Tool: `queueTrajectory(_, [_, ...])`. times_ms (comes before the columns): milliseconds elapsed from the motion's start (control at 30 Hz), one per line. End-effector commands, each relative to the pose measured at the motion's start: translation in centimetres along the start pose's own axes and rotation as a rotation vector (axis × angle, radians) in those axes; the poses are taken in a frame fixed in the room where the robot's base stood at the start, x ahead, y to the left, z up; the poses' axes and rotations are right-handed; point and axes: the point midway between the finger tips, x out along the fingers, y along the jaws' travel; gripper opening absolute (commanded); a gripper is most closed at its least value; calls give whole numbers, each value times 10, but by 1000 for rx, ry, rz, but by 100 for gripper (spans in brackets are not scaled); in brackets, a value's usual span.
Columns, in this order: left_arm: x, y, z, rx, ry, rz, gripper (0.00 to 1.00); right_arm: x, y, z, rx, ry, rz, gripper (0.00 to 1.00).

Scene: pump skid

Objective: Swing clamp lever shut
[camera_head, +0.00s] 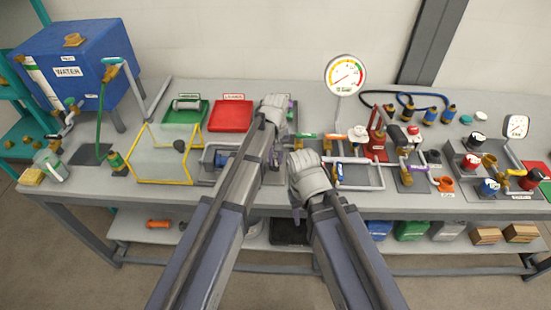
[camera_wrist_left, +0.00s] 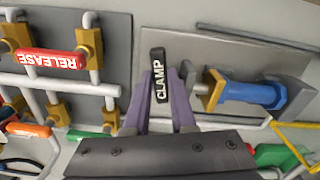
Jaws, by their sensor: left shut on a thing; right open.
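The black clamp lever (camera_wrist_left: 158,72), lettered CLAMP, stands between the purple fingers of my left gripper (camera_wrist_left: 158,103) in the left wrist view. The fingers are shut on it. Beside it on the grey plate is a blue cylinder with a brass end (camera_wrist_left: 248,92); the blue cylinder also shows in the head view (camera_head: 222,160). In the head view my left gripper (camera_head: 291,108) is over the back middle of the bench, and the arm hides the lever. My right gripper (camera_head: 308,178) is lower and to the right, open, its fingertips mostly hidden by its body.
A red RELEASE handle (camera_wrist_left: 50,60) sits on pipework near the lever. A yellow-framed clear guard (camera_head: 165,155) stands left of my left arm. Red (camera_head: 231,116) and green (camera_head: 187,117) trays lie behind. A pressure gauge (camera_head: 345,75) rises to the right.

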Motion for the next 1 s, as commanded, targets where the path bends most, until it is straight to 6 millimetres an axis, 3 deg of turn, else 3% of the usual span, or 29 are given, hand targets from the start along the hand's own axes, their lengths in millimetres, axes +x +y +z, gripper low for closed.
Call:
queueTrajectory(200, [0,0,0,13,0,0,0,0,0,0,0,0,0,50])
queueTrajectory(533, [0,-7,-1,222,0,0,0,0,0,0,0,0,0,50])
queueTrajectory(833, [0,-7,-1,237,0,-1,0,0,0,0,0,0,0,50])
queueTrajectory(867, [0,-7,-1,237,0,-1,25,0,0,0,0,0,0,50])
queueTrajectory(1000, [0,-7,0,236,0,0,36,0,0,0,0,0,0,50])
